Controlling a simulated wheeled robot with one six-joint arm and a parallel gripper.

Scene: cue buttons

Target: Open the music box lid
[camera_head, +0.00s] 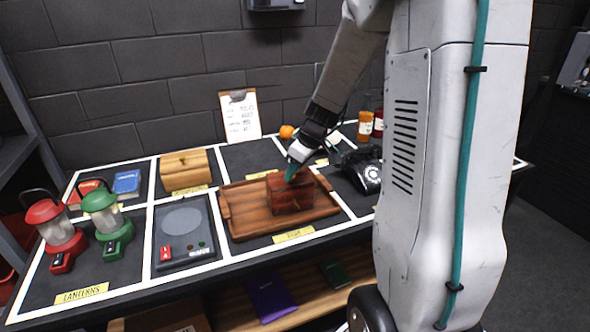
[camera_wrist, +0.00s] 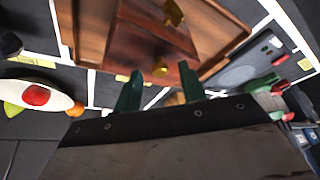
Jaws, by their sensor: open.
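The music box appears to be the dark reddish wooden box (camera_head: 289,194) on the wooden tray (camera_head: 245,225) at the middle of the table. Its lid looks shut in the head view. In the wrist view the box (camera_wrist: 143,42) shows its brown wood and two brass knobs (camera_wrist: 160,69). My gripper (camera_head: 293,172) is over the rear top of the box, pointing down. In the wrist view its two green fingers (camera_wrist: 160,90) are apart, near the closer brass knob, with nothing held between them. I cannot tell whether a finger touches the box.
A light wooden box (camera_head: 185,171) stands behind left of the tray. A grey device (camera_head: 184,231) and red and green lanterns (camera_head: 105,222) are at left. A black telephone (camera_head: 366,172) is close at right. A clipboard (camera_head: 240,115) leans on the wall.

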